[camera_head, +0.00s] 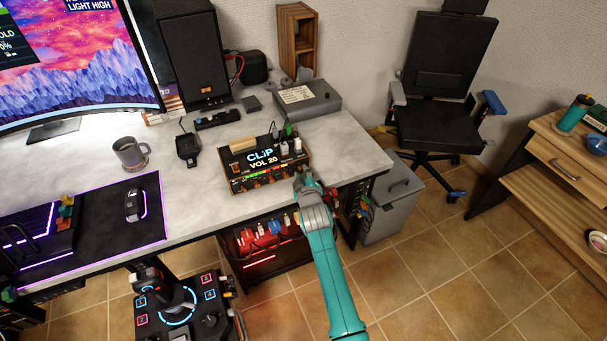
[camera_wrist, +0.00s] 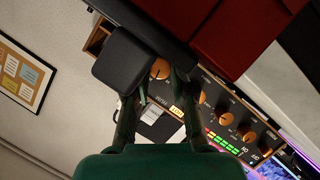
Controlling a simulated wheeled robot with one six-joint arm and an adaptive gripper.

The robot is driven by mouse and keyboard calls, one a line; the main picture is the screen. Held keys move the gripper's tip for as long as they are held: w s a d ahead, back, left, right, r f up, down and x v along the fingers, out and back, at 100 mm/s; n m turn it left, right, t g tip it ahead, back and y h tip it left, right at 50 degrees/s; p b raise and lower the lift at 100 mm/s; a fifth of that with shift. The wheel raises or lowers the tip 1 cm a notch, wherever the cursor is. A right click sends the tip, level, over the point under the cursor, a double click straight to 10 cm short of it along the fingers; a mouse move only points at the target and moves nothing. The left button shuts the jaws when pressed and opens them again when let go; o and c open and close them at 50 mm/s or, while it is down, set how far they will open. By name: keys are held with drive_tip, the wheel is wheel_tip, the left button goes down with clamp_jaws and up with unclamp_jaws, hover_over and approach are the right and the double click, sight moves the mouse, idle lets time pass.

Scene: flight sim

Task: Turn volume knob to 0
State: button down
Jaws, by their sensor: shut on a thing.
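The audio box (camera_head: 241,184) with its wooden casing stands near the front right part of the desk. Its screen (camera_head: 264,160) reads "CLIP" and "VOL 20". My gripper (camera_head: 303,178) is at the right end of the box's front panel, and it hides that part in the head view. In the wrist view my gripper (camera_wrist: 157,74) is shut on an orange knob (camera_wrist: 160,69), which shows between the fingers. Several more orange knobs (camera_wrist: 226,119) and a lit green, yellow and red meter (camera_wrist: 222,142) lie along the panel. The gripped knob's label is not readable.
A grey mug (camera_head: 130,153), a black speaker (camera_head: 193,58) and a grey case (camera_head: 306,100) stand on the desk. A red-lit unit (camera_head: 262,250) sits under the desk edge. An office chair (camera_head: 437,90) and a grey bin (camera_head: 391,200) are to the right.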

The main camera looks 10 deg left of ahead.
drive_tip(key=n+t, duration=0.1)
drive_tip(key=n, duration=0.1)
drive_tip(key=n+t, duration=0.1)
drive_tip(key=shift+s+a+f+n+h, duration=0.1)
drive_tip(key=shift+a+f+n+h, duration=0.1)
drive_tip(key=shift+n+h, duration=0.2)
drive_tip(key=shift+f+n+t, duration=0.2)
drive_tip(key=shift+n+t, duration=0.6)
drive_tip(key=shift+n, duration=1.5)
drive_tip(key=c, duration=1)
unclamp_jaws()
drive_tip(key=shift+r+m+g, duration=0.2)
drive_tip(key=shift+m+g, duration=0.5)
drive_tip(key=shift+m, duration=1.3)
